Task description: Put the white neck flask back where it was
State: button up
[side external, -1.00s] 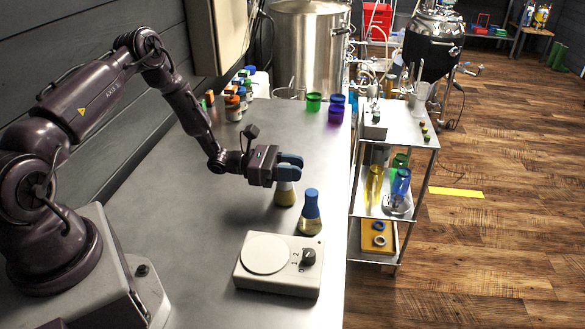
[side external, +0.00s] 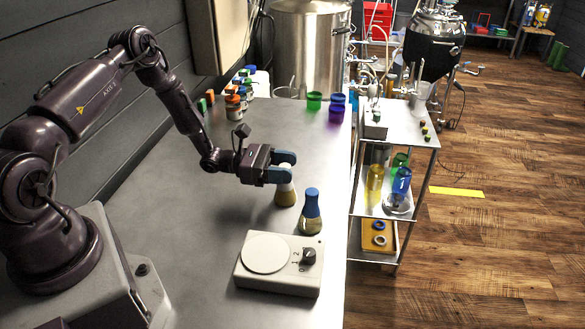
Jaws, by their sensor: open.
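The white neck flask (side external: 286,192), with yellowish contents, stands upright on the grey bench. Its pale neck shows partly between the blue fingers of my gripper (side external: 288,170). The gripper is open, level and at neck height; I cannot tell whether a finger touches the glass. A second flask with a blue neck (side external: 311,212) stands upright to the right and nearer the camera, apart from the gripper.
A white stirrer (side external: 265,254) with a round plate and black knob sits in front of the flasks. A steel cart (side external: 412,130) is beside the bench. The bench left of the flasks is clear.

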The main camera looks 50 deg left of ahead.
jog(key=v, duration=0.9)
jog(key=shift+s+a, duration=0.15)
jog(key=shift+a, duration=0.05)
jog(key=s+d+r+m+g+y, duration=0.2)
jog(key=s+d+r+m+g, duration=0.1)
jog(key=d+r+m+g, duration=0.4)
jog(key=s+d+r+m+g+y, duration=0.1)
jog(key=s+d+r+m+g, duration=0.3)
jog(key=r+m, duration=0.45)
jog(key=s+d+r+m+t+y, duration=0.3)
jog(key=s+r+m+y, duration=0.6)
jog(key=s+r+m, duration=0.2)
jog(key=shift+r+t+y, duration=0.4)
jog(key=shift+r, duration=0.25)
jog(key=shift+s+m, duration=0.1)
jog(key=shift+m, duration=0.15)
